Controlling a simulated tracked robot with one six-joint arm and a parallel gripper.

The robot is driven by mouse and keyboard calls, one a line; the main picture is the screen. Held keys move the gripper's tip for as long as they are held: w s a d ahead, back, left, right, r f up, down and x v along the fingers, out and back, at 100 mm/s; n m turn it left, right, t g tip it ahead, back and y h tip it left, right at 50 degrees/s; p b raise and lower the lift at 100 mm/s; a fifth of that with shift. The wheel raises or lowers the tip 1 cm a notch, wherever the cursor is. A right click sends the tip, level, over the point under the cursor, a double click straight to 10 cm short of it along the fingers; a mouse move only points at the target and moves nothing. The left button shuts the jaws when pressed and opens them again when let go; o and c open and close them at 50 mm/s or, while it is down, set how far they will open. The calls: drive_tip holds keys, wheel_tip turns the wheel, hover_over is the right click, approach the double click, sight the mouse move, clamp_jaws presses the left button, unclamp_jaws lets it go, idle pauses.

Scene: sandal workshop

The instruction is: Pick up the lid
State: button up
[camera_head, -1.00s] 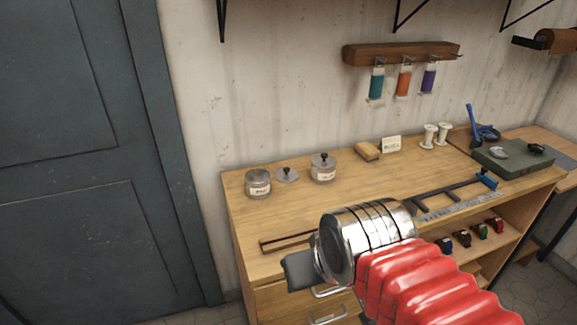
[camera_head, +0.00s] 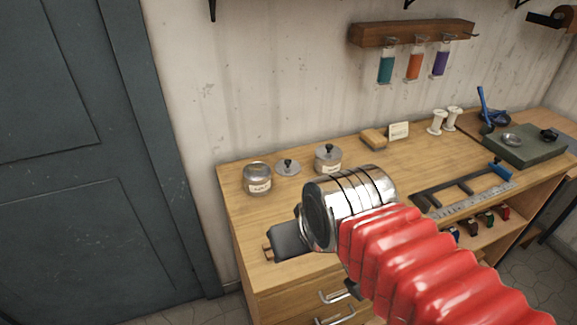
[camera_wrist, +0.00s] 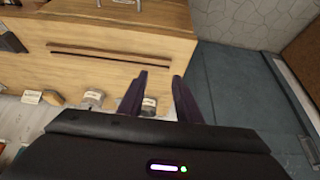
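A small round grey lid with a dark knob (camera_head: 288,167) lies on the wooden workbench (camera_head: 241,210) between two glass jars. The left jar (camera_head: 257,179) has no lid on it. The right jar (camera_head: 328,158) wears a similar knobbed lid. My gripper (camera_wrist: 160,75) is open and empty in the wrist view, its two dark fingers apart. In the head view its dark grey end is over the bench's front left, nearer the camera than the lid, and its fingers are hidden. The wrist view shows the jars beyond the fingers; the loose lid cannot be made out there.
A dark strip (camera_wrist: 110,58) lies along the bench front. Hanging vials (camera_head: 414,66) are on the wall. A dark door (camera_head: 70,150) stands left.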

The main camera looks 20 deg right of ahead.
drive_tip(key=shift+o, duration=0.5)
drive_tip(key=o, duration=0.3)
drive_tip(key=shift+w+r, duration=0.3)
drive_tip(key=shift+w, duration=0.1)
drive_tip(key=o, duration=0.9)
drive_tip(key=shift+m+g, duration=0.3)
drive_tip(key=shift+g, duration=0.1)
drive_tip(key=w+r, duration=0.1)
drive_tip(key=w, duration=0.2)
drive_tip(key=w+d+r, duration=0.1)
drive_tip(key=w, duration=0.2)
drive_tip(key=w+d+r, duration=0.1)
drive_tip(key=w+r, duration=0.1)
drive_tip(key=w, duration=0.1)
drive_tip(key=shift+w+r, duration=0.1)
drive_tip(key=shift+w, duration=0.25)
drive_tip(key=shift+o, duration=1.1)
drive_tip(key=w+d, duration=0.2)
drive_tip(key=w, duration=0.6)
drive_tip(key=shift+r+m, duration=0.3)
drive_tip(key=shift+r, duration=0.1)
drive_tip(key=w+d+f, duration=0.3)
drive_tip(key=w+d, duration=0.1)
drive_tip(key=w, duration=0.5)
drive_tip(key=w+d+f+m+g, duration=0.1)
drive_tip(key=w+d+f, duration=0.3)
drive_tip(key=w, duration=0.6)
drive_tip(key=shift+d+g+h, duration=0.3)
drive_tip(key=shift+d, duration=0.2)
drive_tip(key=shift+f, duration=0.1)
